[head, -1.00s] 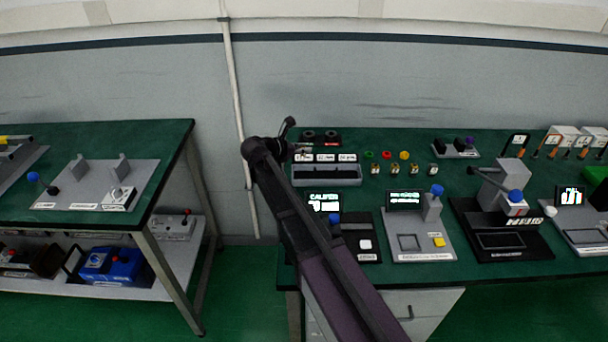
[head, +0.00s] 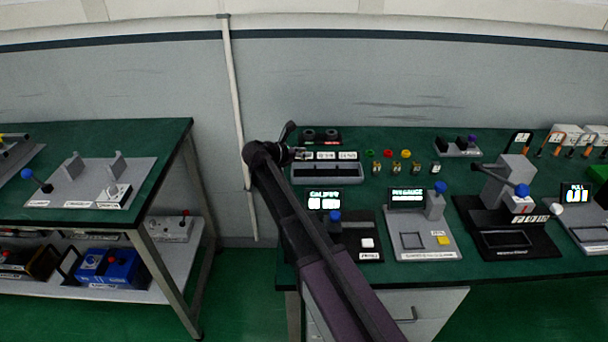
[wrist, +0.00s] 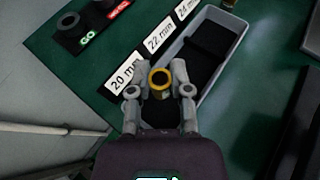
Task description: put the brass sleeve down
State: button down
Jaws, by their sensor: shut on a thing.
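The brass sleeve (wrist: 160,80) shows in the wrist view as a yellow ring with a dark bore, upright between the fingertips. My gripper (wrist: 160,90) is shut on it. The sleeve is over the near end of a grey tray (wrist: 226,18) with dark compartments, beside the label reading 20 mm (wrist: 124,77). I cannot tell whether the sleeve touches the tray floor. In the head view my gripper (head: 300,154) is at the left end of the tray (head: 326,181), and the sleeve is too small to make out there.
Labels for 22 mm (wrist: 160,38) and 24 mm run along the tray. A block with two dark rings and a GO label (wrist: 84,38) stands behind. A caliper station (head: 345,240) and a pin gauge station (head: 420,240) stand in front. Coloured pieces (head: 389,153) are to the right.

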jog(key=shift+f+b, duration=1)
jog(key=shift+f, duration=0.4)
jog(key=shift+f+b, duration=1.85)
jog(key=shift+b, duration=0.05)
jog(key=shift+f, duration=0.15)
jog(key=c, duration=0.6)
grip_release()
jog(key=shift+o, duration=0.2)
